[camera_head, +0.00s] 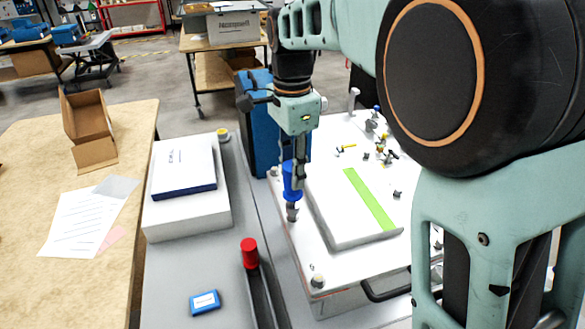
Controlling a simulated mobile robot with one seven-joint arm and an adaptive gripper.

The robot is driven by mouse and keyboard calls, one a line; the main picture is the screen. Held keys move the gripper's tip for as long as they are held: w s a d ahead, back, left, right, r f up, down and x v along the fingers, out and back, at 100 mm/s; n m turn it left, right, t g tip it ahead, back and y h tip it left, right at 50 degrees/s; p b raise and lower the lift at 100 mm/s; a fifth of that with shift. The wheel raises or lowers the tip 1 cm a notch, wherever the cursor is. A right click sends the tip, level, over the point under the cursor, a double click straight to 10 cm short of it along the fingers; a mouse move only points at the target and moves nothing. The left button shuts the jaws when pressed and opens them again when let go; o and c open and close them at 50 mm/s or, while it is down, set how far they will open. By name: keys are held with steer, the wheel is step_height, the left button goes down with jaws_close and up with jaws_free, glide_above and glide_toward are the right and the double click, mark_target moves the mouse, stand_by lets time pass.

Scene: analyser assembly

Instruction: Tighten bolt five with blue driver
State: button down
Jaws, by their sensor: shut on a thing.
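My gripper (299,160) points down over the left edge of the white analyser plate (300,240). It is shut on the blue driver (289,180), which it holds roughly upright. The driver's grey lower end (292,212) is at the left rim of the plate. I cannot tell whether it touches a bolt, as the driver hides that spot. A grey bolt (317,281) stands at the plate's near corner, and another (273,172) shows near the left edge behind the driver. Which bolt is number five cannot be read.
A raised white block with a green strip (369,198) lies on the plate, with small fittings behind it. A red-handled tool (250,252) stands on the grey bench (185,270), near a small blue box (205,302). A white box (184,168) lies left. My arm blocks the right side.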

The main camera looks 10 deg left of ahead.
steer(key=shift+f+b, duration=0.6)
steer(key=shift+f, duration=0.35)
stand_by(0.8)
steer(key=c, duration=2.1)
jaws_free()
jaws_close()
steer(key=m+p, duration=0.2)
steer(key=m, duration=0.3)
steer(key=shift+r+m, duration=0.1)
steer(key=shift+m, duration=0.3)
steer(key=m+p, duration=0.2)
steer(key=m, duration=0.3)
steer(key=shift+m, duration=0.3)
steer(key=m+p, duration=0.3)
steer(key=m, duration=0.2)
steer(key=shift+m, duration=0.4)
steer(key=shift+o, duration=0.7)
jaws_free()
steer(key=shift+m+p, duration=0.3)
steer(key=shift+m, duration=0.2)
steer(key=o, duration=0.3)
